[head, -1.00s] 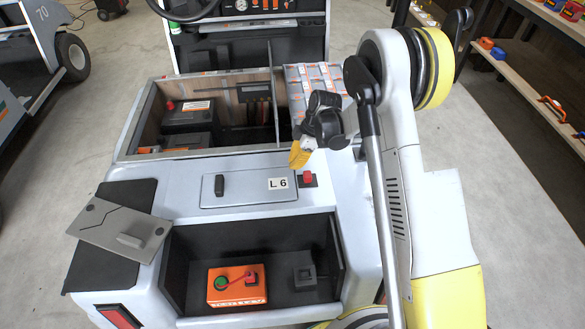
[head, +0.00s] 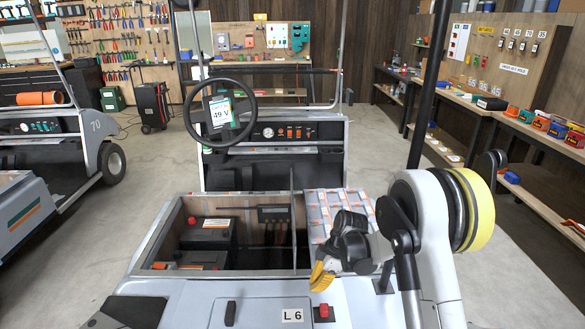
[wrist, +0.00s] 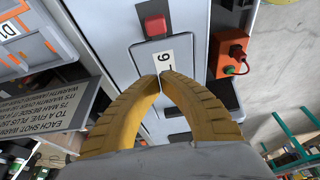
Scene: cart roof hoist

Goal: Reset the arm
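My gripper (head: 318,284) hangs over the rear deck of the cart (head: 262,308), just above the red button (head: 323,311) and beside the "L 6" panel. In the wrist view its two yellow fingers (wrist: 165,76) curve in and meet at the tips, with nothing seen between them. My arm is folded on the right side of the cart in the head view.
The open bay (head: 158,222) holds dark batteries (head: 207,233). Stocked shelves (head: 480,125) stand right; another cart (head: 45,150) stands left.

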